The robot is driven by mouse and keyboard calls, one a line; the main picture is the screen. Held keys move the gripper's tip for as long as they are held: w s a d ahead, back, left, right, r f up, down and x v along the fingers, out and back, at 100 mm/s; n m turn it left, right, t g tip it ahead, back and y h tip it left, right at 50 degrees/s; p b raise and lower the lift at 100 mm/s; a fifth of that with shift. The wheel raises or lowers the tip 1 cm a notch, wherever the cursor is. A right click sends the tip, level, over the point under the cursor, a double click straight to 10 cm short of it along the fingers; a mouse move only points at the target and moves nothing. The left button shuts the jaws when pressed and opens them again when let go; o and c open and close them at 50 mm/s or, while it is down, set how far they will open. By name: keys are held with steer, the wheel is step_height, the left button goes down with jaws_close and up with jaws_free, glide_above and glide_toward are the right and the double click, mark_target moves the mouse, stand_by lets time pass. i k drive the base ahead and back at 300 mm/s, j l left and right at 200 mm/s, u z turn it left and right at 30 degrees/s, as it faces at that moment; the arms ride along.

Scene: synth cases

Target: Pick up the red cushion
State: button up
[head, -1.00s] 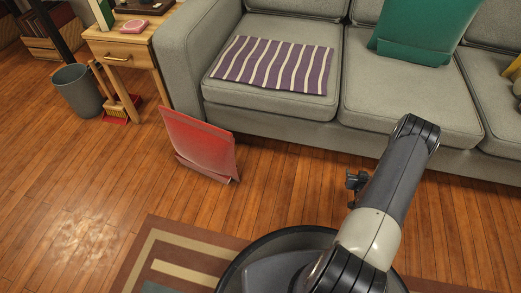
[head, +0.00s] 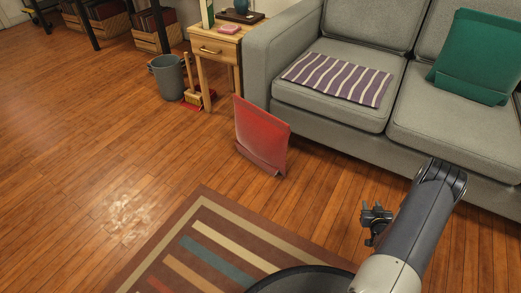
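The red cushion (head: 261,136) stands tilted on the wooden floor, close to the front left corner of the grey sofa. Its lower edge looks folded. My gripper (head: 375,217) is small and dark in the head view, to the right of and nearer than the cushion, well apart from it. It seems to hold nothing, but its fingers are too small and dark to tell whether they are open or shut.
The grey sofa (head: 262,72) bears a striped purple cloth (head: 338,78) and a green cushion (head: 470,58). A wooden side table (head: 222,50), a grey bin (head: 168,78) and a brush with a red dustpan (head: 192,104) stand behind left. A striped rug (head: 190,222) lies in front.

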mark_target(263, 138)
steer(key=u, duration=0.4)
steer(key=l+u, duration=0.15)
steer(key=u, duration=0.3)
steer(key=l+u, duration=0.1)
steer(key=u, duration=0.3)
steer(key=l+u, duration=0.15)
steer(key=u, duration=0.25)
steer(key=l+u, duration=0.15)
steer(key=l, duration=1.25)
steer(key=i, duration=0.3)
